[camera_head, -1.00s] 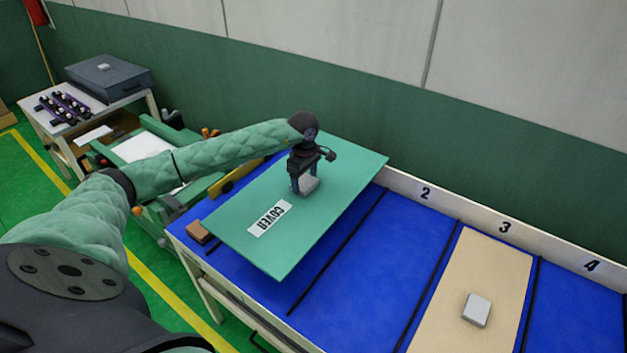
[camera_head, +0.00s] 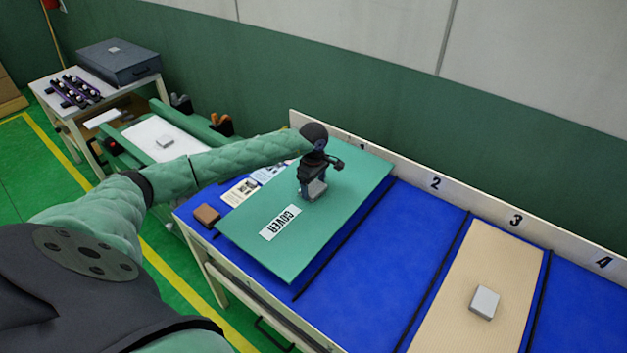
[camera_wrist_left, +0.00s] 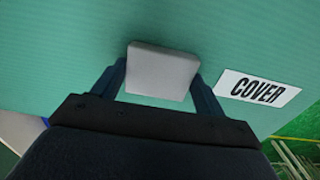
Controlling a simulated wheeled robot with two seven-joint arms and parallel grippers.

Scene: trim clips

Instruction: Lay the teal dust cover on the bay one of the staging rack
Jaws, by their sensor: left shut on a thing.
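The teal dust cover (camera_head: 335,222) is a flat panel with a white COVER label (camera_head: 280,223) and a pale grey block handle. It lies over or just above bay one of the staging rack (camera_head: 400,235), at the rack's left end; I cannot tell whether it touches the bay floor. My left gripper (camera_head: 313,190) is shut on the cover's handle, which also shows between the fingers in the left wrist view (camera_wrist_left: 161,70). The cover hides most of bay one and part of its number. My right gripper is not in view.
Bay two (camera_head: 400,250) is bare blue. A tan panel (camera_head: 490,270) with a grey handle lies in bay three. A brown block (camera_head: 207,215) and printed cards (camera_head: 242,190) are at the rack's left end. A side table (camera_head: 100,90) holds a grey case (camera_head: 118,62).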

